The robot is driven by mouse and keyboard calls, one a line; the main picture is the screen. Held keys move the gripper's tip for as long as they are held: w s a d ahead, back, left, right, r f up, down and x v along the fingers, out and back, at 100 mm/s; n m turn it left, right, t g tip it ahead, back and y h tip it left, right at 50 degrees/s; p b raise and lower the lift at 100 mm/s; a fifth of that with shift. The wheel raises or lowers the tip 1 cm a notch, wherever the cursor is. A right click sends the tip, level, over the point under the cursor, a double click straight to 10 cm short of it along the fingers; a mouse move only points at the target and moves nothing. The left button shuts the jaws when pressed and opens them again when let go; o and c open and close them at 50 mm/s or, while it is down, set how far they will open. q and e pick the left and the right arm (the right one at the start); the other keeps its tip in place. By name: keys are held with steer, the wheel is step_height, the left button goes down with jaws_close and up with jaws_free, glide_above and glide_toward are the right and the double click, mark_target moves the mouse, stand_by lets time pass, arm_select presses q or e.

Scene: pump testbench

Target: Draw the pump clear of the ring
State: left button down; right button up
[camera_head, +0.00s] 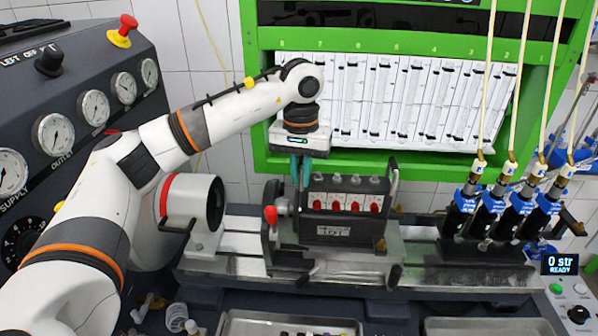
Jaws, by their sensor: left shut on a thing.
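The pump (338,218) looks to be the dark block with several red-marked windows and a plate at its front. It sits upright in a metal cradle on the bench rail. My left gripper (300,178) comes down from above with teal fingers shut at the pump's upper left end. The fingertips are partly hidden, so the exact grip point is unclear. The ring seems to be the dark round mouth (215,203) of the white drum left of the pump. A visible gap lies between the drum mouth and the pump block. My right gripper is not in view.
A red-knobbed lever (271,215) stands at the cradle's left end. A green-framed panel (262,110) of glass tubes rises behind. Several dark injectors (463,212) with hoses stand at the right. Metal trays (235,323) lie in front. The rail right of the cradle looks clear up to the injectors.

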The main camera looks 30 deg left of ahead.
arm_select(q)
steer(key=shift+d, duration=0.25)
steer(key=shift+w+d, duration=0.4)
steer(key=shift+d, duration=0.25)
steer(key=c, duration=1.3)
jaws_free()
steer(key=shift+d, duration=0.1)
steer(key=shift+r, duration=0.35)
step_height(320, 180, up, 5)
steer(key=shift+f+b, duration=0.15)
steer(key=shift+b, duration=0.9)
step_height(320, 180, up, 7)
steer(key=shift+f, duration=0.15)
